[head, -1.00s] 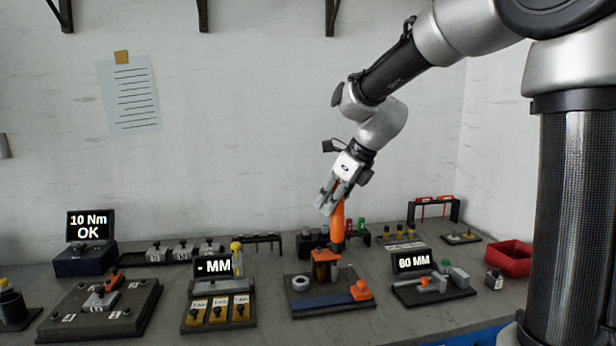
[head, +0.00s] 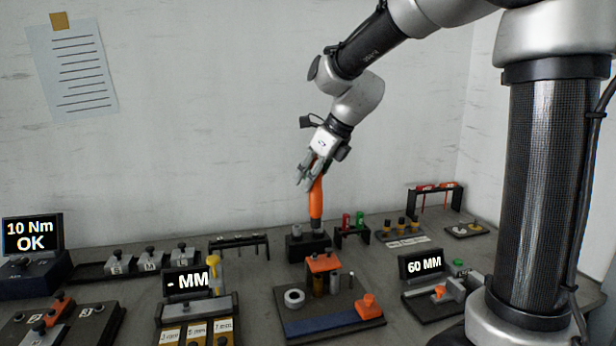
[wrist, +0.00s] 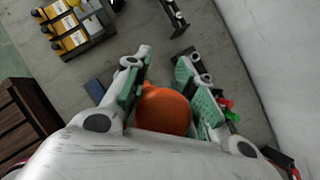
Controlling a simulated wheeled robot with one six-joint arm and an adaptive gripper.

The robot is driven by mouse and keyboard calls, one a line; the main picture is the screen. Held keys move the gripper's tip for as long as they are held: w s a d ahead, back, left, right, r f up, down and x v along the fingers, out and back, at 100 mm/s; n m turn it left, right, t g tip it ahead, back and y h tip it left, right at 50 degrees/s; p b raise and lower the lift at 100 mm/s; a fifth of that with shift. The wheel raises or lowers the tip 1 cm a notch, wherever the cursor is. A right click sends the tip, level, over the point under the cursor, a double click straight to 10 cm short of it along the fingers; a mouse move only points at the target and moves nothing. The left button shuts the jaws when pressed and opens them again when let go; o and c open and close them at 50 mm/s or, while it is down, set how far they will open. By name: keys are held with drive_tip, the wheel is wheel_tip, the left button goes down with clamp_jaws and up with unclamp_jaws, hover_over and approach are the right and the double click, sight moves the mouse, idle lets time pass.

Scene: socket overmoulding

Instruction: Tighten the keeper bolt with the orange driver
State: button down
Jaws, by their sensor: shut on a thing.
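The orange driver (head: 316,198) stands upright in my gripper (head: 309,175), with its dark lower end at a dark holder block (head: 308,246). I cannot tell whether its tip is inside the block or just above or behind it. In the wrist view the driver's rounded orange top (wrist: 163,110) sits between the green-padded fingers of my gripper (wrist: 165,62), which are shut on it. A dark plate (head: 90,332) at the lower left carries an orange and grey piece (head: 52,312) and several dark knobs or bolts. I cannot tell which is the keeper bolt.
A display (head: 32,236) reads "10 Nm OK"; others read "- MM" (head: 190,282) and "60 MM" (head: 424,265). A fixture with an orange bracket (head: 323,264) stands in front of the holder. A small rack (head: 352,232) with red and green items is close on its right.

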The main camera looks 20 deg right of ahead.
drive_tip(key=shift+w, duration=0.1)
wheel_tip(320, 180, down, 7)
idle(0.8)
drive_tip(key=shift+f, duration=1.35)
idle(3.3)
